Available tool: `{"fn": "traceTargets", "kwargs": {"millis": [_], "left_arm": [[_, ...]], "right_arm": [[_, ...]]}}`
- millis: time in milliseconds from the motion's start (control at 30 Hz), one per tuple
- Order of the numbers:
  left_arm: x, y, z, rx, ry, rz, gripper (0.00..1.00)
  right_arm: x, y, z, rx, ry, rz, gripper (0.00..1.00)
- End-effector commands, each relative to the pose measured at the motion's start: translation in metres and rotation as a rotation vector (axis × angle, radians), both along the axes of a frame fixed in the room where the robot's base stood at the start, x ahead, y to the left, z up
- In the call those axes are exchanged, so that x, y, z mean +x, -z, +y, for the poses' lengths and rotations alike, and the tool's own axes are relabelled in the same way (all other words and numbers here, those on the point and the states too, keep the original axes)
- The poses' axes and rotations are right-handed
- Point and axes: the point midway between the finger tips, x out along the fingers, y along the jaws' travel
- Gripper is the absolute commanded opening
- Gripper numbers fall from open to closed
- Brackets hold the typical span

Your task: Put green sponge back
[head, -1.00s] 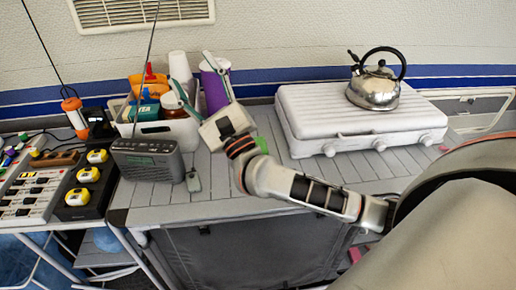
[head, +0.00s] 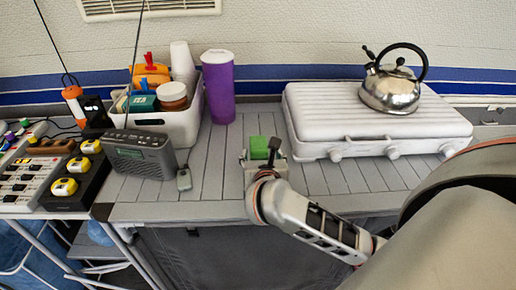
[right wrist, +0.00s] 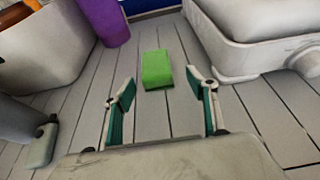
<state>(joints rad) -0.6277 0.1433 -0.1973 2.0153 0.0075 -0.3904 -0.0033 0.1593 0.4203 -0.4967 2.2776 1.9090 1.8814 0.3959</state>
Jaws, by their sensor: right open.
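In the right wrist view the sponge (right wrist: 157,69) is a bright green block, just beyond my fingertips. My right gripper (head: 259,160) is low over the counter at the near side of the sponge. In the right wrist view my right gripper (right wrist: 162,92) is open, its two green-padded fingers spread to either side of the line to the sponge, with nothing between them. My left gripper is not in view.
A white bin (head: 184,129) with cups and boxes stands at the back left, with a purple tumbler (head: 218,88) beside it. A grey radio (head: 141,154) and a small grey object (head: 184,180) are at the left. A white stove (head: 376,130) carries a kettle (head: 391,90) at the right.

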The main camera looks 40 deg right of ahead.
Motion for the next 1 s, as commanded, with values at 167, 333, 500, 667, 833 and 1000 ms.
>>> {"fn": "traceTargets", "kwargs": {"millis": [167,333,500,667,833,1000], "left_arm": [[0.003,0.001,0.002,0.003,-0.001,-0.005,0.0],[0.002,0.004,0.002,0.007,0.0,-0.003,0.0],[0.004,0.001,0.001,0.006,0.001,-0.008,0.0],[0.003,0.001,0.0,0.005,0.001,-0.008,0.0],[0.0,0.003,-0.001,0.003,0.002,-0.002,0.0],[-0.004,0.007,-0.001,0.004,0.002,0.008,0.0]], "right_arm": [[0.022,0.007,-0.008,-0.005,0.002,-0.001,0.58],[0.04,0.016,-0.017,-0.004,0.002,0.0,0.58],[0.045,0.018,-0.02,-0.001,0.001,-0.001,0.58],[0.045,0.018,-0.02,0.0,0.0,-0.002,0.58],[0.045,0.018,-0.019,-0.001,0.0,-0.002,0.25],[0.045,0.018,-0.02,-0.001,0.001,-0.002,0.22]]}}
